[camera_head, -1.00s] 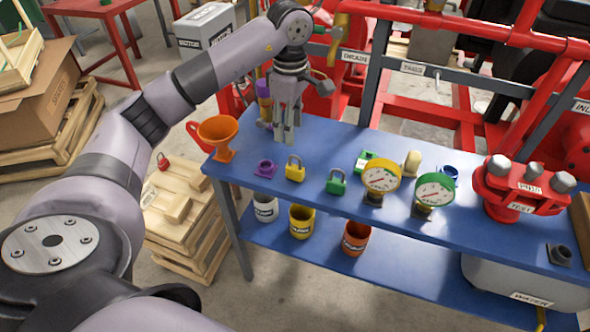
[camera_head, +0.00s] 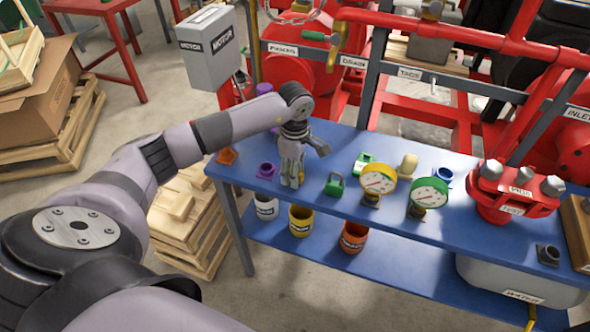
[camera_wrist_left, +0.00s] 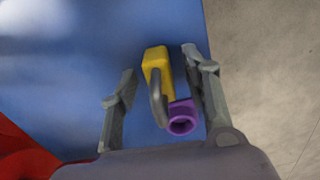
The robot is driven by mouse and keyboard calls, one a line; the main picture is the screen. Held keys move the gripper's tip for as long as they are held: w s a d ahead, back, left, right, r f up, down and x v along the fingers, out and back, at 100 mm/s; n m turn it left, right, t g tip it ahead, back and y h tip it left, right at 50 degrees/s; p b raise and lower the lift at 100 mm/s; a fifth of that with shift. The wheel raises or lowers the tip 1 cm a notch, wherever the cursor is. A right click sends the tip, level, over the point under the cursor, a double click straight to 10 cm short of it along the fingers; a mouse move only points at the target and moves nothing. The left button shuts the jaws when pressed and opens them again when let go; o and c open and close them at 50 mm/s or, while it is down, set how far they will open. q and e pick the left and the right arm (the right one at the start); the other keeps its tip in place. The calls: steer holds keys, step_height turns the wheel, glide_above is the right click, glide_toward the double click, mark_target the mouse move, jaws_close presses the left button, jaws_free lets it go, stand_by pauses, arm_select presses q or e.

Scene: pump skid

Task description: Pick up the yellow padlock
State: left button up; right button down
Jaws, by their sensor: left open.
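The yellow padlock (camera_wrist_left: 157,64) stands on the blue bench between the two fingers of my left gripper (camera_wrist_left: 158,63) in the left wrist view, its grey shackle towards the palm. The fingers are open, with clear gaps on both sides of it. In the head view my left gripper (camera_head: 291,182) points down at the bench top and hides the padlock. A purple fitting (camera_wrist_left: 181,121) sits close beside the padlock, near the right finger; it also shows in the head view (camera_head: 266,171). My right gripper is not in view.
A green padlock (camera_head: 334,186) stands just right of my gripper. Two gauges, yellow (camera_head: 377,180) and green (camera_head: 429,193), stand further right. The blue bench's (camera_head: 308,210) front edge is near.

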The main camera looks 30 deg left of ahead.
arm_select(q)
steer(key=shift+f, duration=0.1)
steer(key=shift+c, duration=0.2)
jaws_close()
stand_by(0.5)
